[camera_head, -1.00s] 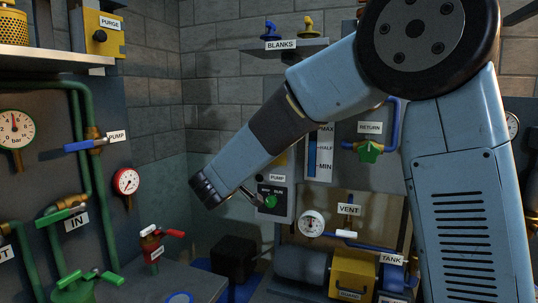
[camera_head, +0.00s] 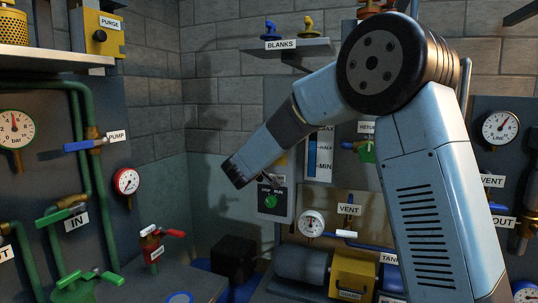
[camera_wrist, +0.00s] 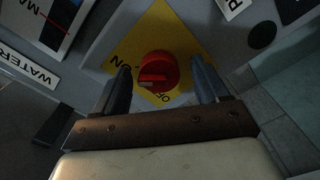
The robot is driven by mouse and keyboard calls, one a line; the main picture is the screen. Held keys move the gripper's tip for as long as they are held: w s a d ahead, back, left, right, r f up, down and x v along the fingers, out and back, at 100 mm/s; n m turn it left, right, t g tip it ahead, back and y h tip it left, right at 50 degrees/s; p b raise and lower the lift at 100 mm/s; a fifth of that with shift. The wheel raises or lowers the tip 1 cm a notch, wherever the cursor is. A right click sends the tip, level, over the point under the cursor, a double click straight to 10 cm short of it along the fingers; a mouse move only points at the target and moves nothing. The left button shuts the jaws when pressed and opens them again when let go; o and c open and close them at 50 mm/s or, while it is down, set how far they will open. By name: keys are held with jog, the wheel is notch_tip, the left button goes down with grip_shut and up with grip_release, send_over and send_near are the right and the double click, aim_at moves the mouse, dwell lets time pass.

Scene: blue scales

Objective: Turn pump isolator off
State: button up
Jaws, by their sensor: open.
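The pump isolator is a round red knob (camera_wrist: 158,71) on a yellow plate (camera_wrist: 178,30) in the wrist view. The plate reads ON to the left of the knob and OF, partly hidden, below it. A pale mark shows at the knob's lower left. My gripper (camera_wrist: 161,72) is open, with one dark finger on each side of the knob. I cannot tell whether either finger touches it. In the head view my arm hides the knob and the gripper; below the arm is a panel with a green knob (camera_head: 271,201).
A blue-handled PUMP valve (camera_head: 80,146) and a red-handled valve (camera_head: 152,240) are at left. A BLANKS shelf (camera_head: 310,46) is above. A VENT valve (camera_head: 346,222) is below the arm.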

jog(key=shift+c, duration=0.2)
jog(key=c, duration=1)
jog(key=shift+n, duration=9)
jog(key=o, duration=1)
jog(key=shift+r, duration=0.15)
